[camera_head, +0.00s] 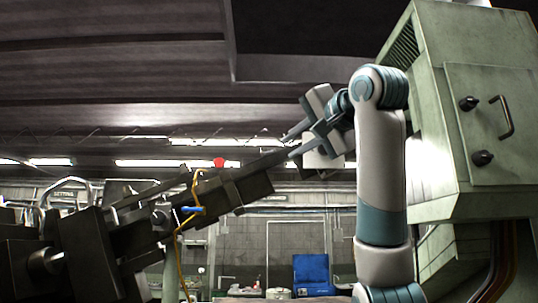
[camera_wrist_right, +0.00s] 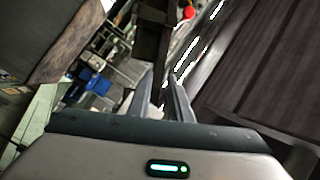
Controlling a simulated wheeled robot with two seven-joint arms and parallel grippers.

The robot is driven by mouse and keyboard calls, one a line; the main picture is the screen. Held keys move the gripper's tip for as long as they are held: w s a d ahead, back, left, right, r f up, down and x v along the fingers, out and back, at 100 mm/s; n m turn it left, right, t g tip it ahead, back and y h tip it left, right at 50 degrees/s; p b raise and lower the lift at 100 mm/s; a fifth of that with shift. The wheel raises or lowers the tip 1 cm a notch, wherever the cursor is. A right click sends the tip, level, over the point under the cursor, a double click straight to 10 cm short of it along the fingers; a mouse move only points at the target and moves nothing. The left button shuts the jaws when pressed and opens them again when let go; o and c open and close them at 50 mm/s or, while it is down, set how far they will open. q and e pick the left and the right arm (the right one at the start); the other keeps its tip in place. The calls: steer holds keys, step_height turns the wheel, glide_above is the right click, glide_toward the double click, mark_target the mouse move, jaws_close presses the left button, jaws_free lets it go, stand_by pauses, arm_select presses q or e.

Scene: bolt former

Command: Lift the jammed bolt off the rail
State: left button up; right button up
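The dark sloping rail (camera_head: 240,190) rises from the lower left toward the middle in the head view; its dark bar also shows in the wrist view (camera_wrist_right: 150,42). My right gripper (camera_head: 287,146) is open at the rail's upper end, fingers pointing left. In the wrist view, my right gripper's fingers (camera_wrist_right: 160,72) are apart, with the bar's end just beyond or between them; I cannot tell contact. No bolt can be made out clearly; a small blue piece (camera_head: 190,210) lies across the rail with a yellow line beside it. My left gripper is not in view.
A red ball-shaped part (camera_head: 219,162) stands above the rail and also shows in the wrist view (camera_wrist_right: 189,12). A pale green cabinet (camera_head: 450,110) stands close at the right. A blue bin (camera_head: 312,272) is far behind, low down. Dark machinery (camera_head: 85,250) fills the lower left.

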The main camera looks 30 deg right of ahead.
steer(key=shift+m, duration=0.3)
steer(key=s+r, duration=0.1)
steer(key=s, duration=0.1)
steer(key=s+d+r, duration=0.1)
steer(key=s+r, duration=0.1)
steer(key=shift+r, duration=0.1)
steer(key=shift+w, duration=0.1)
steer(key=p, duration=0.7)
glide_toward(267, 153)
steer(key=w, duration=0.2)
steer(key=shift+w+d+r, duration=0.15)
steer(key=shift+w+d, duration=0.1)
steer(key=shift+w, duration=0.1)
